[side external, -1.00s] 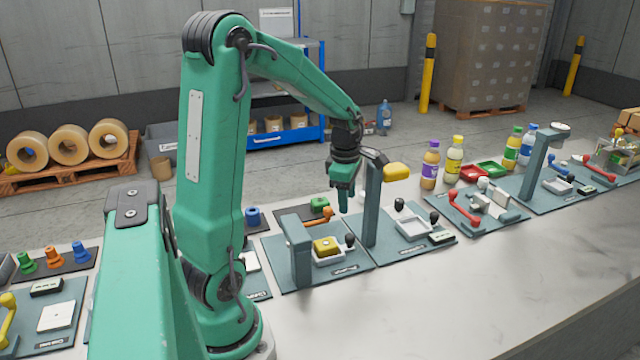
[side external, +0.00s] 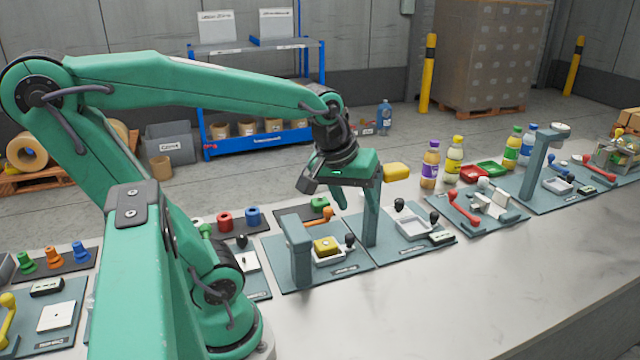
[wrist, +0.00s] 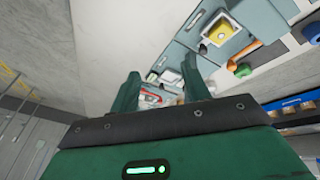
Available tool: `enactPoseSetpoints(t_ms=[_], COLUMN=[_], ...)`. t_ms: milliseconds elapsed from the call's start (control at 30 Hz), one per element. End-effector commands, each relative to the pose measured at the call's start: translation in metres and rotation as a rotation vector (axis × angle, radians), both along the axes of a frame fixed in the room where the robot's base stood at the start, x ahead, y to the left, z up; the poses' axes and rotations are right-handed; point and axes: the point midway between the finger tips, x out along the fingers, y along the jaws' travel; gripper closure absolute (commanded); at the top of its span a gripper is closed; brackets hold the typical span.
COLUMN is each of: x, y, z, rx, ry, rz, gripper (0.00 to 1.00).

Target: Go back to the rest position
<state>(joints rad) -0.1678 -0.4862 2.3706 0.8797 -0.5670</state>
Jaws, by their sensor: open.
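My gripper (side external: 342,188) hangs above the row of stations in the side external view, just in front of the post with the yellow head (side external: 396,172). It is tilted, and one finger is largely hidden there. In the wrist view its two green fingers (wrist: 160,84) stand well apart with nothing held between them. The stations show beyond the fingers, some distance away. No marked rest position shows.
A station with a yellow block (side external: 326,246) and a grey post (side external: 298,252) lies below left of my gripper. Several bottles (side external: 430,166) stand to the right. The front of the white table (side external: 450,300) is clear.

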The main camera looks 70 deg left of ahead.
Motion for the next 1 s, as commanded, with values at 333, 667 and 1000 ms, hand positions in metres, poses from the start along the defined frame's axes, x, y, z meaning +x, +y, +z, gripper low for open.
enactPoseSetpoints(t_ms=[333, 667, 1000], x=[-0.036, -0.046, -0.045], y=[-0.038, -0.046, -0.046], z=[0.009, 0.009, 0.009], rx=[0.189, 0.252, 0.249], ry=[-0.072, -0.092, -0.091], rz=[-0.534, -0.687, -0.683], gripper=[0.53, 0.53, 0.53])
